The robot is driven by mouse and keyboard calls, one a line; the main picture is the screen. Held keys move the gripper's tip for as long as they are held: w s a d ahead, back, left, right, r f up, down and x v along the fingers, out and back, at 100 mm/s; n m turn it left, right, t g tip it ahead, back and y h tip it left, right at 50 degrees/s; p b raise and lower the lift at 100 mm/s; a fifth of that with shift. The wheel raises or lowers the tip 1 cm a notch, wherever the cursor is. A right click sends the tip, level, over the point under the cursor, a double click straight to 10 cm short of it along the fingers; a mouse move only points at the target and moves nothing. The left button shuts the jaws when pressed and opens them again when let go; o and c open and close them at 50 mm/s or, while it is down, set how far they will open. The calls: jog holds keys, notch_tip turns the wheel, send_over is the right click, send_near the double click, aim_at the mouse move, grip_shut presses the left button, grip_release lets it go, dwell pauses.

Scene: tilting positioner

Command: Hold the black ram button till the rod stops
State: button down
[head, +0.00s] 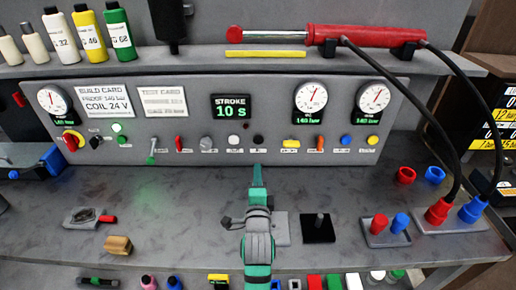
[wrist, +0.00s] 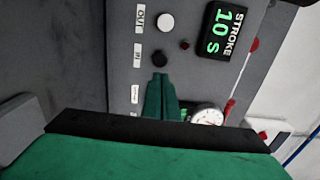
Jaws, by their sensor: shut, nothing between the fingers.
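The black ram button (head: 258,139) is on the grey panel, right of a white button (head: 232,139), below the stroke display (head: 232,108) reading 10 s. In the wrist view the black button (wrist: 159,58) has a label that seems to read IN; the white one (wrist: 166,22) has OUT. My green gripper (head: 257,168) is shut and empty, pointing at the panel just below the black button. Its fingertips (wrist: 160,77) appear very close to that button; I cannot tell whether they touch. The red ram (head: 368,36) lies on the shelf with its silver rod (head: 262,35) extended left.
Gauges (head: 310,96) and a row of knobs and switches flank the buttons. Black hoses (head: 425,115) run from the ram to red and blue couplings (head: 438,212) on the bench's right. A black block (head: 318,229) with a peg stands right of my arm.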

aim_at(258, 141)
jog(key=w, duration=1.2)
jog(key=shift+w+d, duration=0.15)
jog(key=shift+w, duration=0.2)
